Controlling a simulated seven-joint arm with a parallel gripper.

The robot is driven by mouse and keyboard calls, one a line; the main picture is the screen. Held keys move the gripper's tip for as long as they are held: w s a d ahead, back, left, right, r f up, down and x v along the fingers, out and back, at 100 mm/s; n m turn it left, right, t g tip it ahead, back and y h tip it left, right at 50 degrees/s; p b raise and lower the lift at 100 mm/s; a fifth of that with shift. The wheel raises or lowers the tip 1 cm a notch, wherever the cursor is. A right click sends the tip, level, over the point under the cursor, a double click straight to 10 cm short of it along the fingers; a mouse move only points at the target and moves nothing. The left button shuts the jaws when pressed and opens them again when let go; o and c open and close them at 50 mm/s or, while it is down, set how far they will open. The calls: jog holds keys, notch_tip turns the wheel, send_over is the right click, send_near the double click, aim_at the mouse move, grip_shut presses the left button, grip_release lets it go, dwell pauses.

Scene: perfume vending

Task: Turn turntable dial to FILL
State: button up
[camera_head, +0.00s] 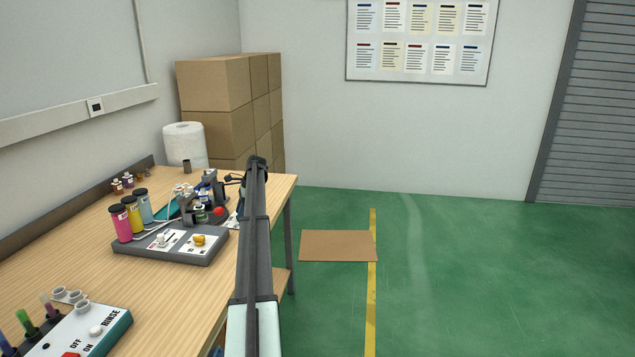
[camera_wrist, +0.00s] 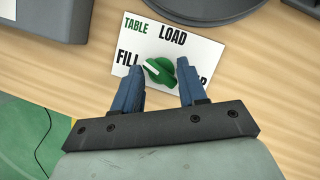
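The green turntable dial (camera_wrist: 160,71) with a white pointer mark sits on a white card (camera_wrist: 205,52) in the wrist view. The card reads TABLE, LOAD at the top and FILL at the left; a label at the right is mostly hidden by a finger. The white mark points up and left, roughly toward FILL. My gripper (camera_wrist: 158,66) is open, with one blue finger on each side of the dial. I cannot tell whether either finger touches it. In the head view my arm hides most of the dial area.
A dark round base (camera_wrist: 208,8) lies just beyond the card. A grey station (camera_head: 170,250) with pink, yellow and blue bottles stands on the wooden table. A RINSE panel (camera_head: 95,325) is nearer. The table's edge is close to the dial.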

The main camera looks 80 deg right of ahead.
jog(key=m, duration=0.2)
jog(key=m+h, duration=0.2)
jog(key=m, duration=0.1)
jog(key=shift+s+a+m+t, duration=0.1)
jog(key=shift+a+m+t, duration=0.15)
jog(key=shift+m+t, duration=0.05)
jog(key=v, duration=1.4)
jog(key=s+d+f+g+h, duration=0.1)
jog(key=s+d+h, duration=0.1)
jog(key=s+d, duration=0.2)
jog(key=s+d+f+n+g+h, duration=0.1)
jog(key=s+d+h, duration=0.2)
jog(key=s, duration=0.8)
jog(key=s+d+f+n+h, duration=0.1)
jog(key=s+d+h, duration=0.2)
jog(key=s+d, duration=0.4)
jog(key=shift+s+f+g, duration=0.4)
jog(key=shift+s, duration=0.2)
